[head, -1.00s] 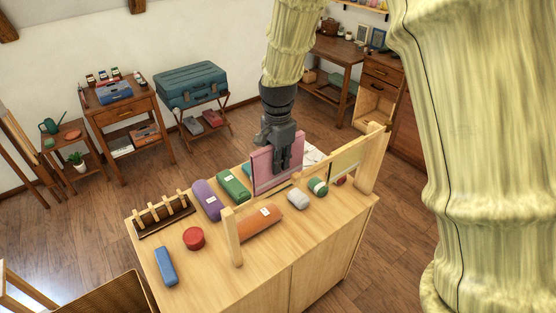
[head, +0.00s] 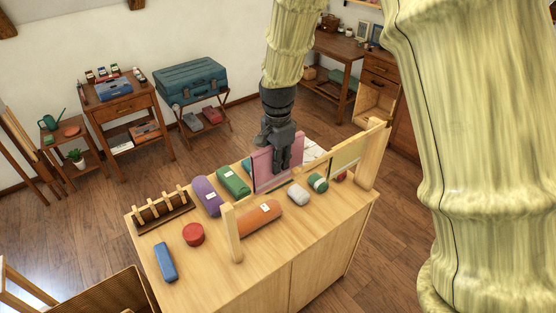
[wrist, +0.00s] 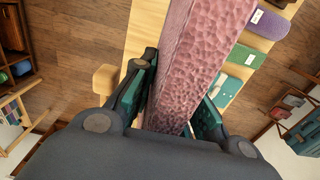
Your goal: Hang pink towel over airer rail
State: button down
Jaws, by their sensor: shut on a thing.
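The pink towel (head: 263,172) hangs as a flat, upright panel from my gripper (head: 283,168), above the wooden cabinet top. In the wrist view the textured towel (wrist: 195,75) runs between the two fingers of my gripper (wrist: 172,110), which are shut on it. The airer is a pale wooden rail (head: 313,167) between a near left post (head: 233,235) and a far right post (head: 371,158). The towel's lower edge is close to the rail in the head view. I cannot tell whether they touch. A pale yellow-green cloth (head: 346,156) hangs at the rail's right part.
The cabinet top (head: 205,272) also holds purple (head: 207,196), green (head: 233,181) and orange (head: 260,219) rolls, a red round item (head: 193,234), a blue block (head: 165,262) and a dark peg rack (head: 162,213). Its front left is partly clear.

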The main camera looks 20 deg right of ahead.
notch_tip(320, 180, down, 13)
jog(key=b, duration=0.5)
jog(key=shift+f, duration=0.15)
dwell(5.9)
jog(key=c, duration=1.3)
grip_release()
